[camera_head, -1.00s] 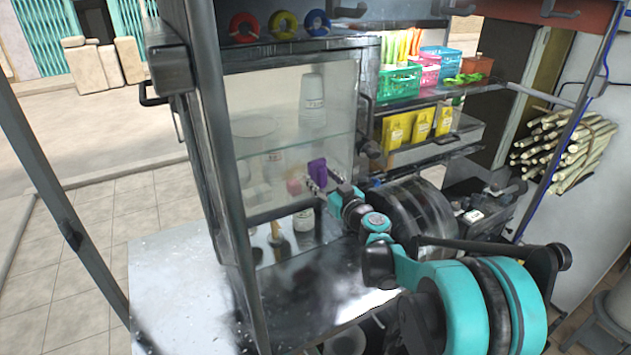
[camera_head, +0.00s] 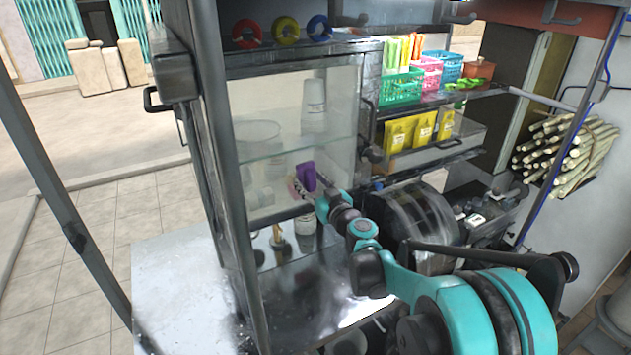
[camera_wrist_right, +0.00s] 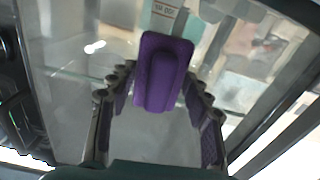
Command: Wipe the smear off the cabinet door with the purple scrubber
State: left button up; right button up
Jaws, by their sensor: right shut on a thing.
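The purple scrubber (camera_head: 306,175) is in front of the lower half of the cabinet's glass door (camera_head: 275,185). It also shows, upright between two dark fingers, in the right wrist view (camera_wrist_right: 158,72). My right gripper (camera_head: 308,187) is shut on it; the fingers also show in the wrist view (camera_wrist_right: 160,88). The scrubber is at or very near the glass; I cannot tell whether it touches. No smear stands out clearly; a faint pinkish patch shows beside the scrubber, and I cannot tell whether it is on the glass. My left gripper is not in view.
Cups and bottles show behind the glass. A dark post (camera_head: 219,150) stands at the cabinet's left. A drum-like machine part (camera_head: 415,215) is right of the door, near my arm. Shelves with baskets (camera_head: 402,86) and yellow packets (camera_head: 410,129) are further right.

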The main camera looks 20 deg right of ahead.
aim_at(318, 168)
jog(key=shift+s+a, duration=0.25)
jog(key=shift+a, duration=1.05)
jog(key=shift+s+a, duration=0.2)
jog(key=shift+a, duration=1.1)
jog(key=shift+s+a, duration=0.25)
jog(key=shift+a, duration=1.05)
jog(key=shift+r+p, duration=0.4)
jog(key=shift+r, duration=0.45)
jog(key=shift+w+d+f+b, duration=0.1)
jog(key=shift+w+d+b, duration=0.2)
jog(key=shift+d, duration=1.7)
jog(key=shift+w+d+r+b, duration=0.1)
jog(key=shift+w+d, duration=0.35)
jog(key=shift+d, duration=1.5)
jog(key=shift+w+d+f+b, duration=0.1)
jog(key=shift+w+d+b, duration=0.2)
jog(key=shift+d, duration=1.7)
jog(key=s+d, duration=0.1)
jog(key=s, duration=0.5)
jog(key=shift+d+p, duration=0.1)
jog(key=shift+p, duration=0.2)
jog(key=s, duration=0.2)
jog(key=shift+s+d, duration=0.2)
jog(key=shift+s, duration=0.2)
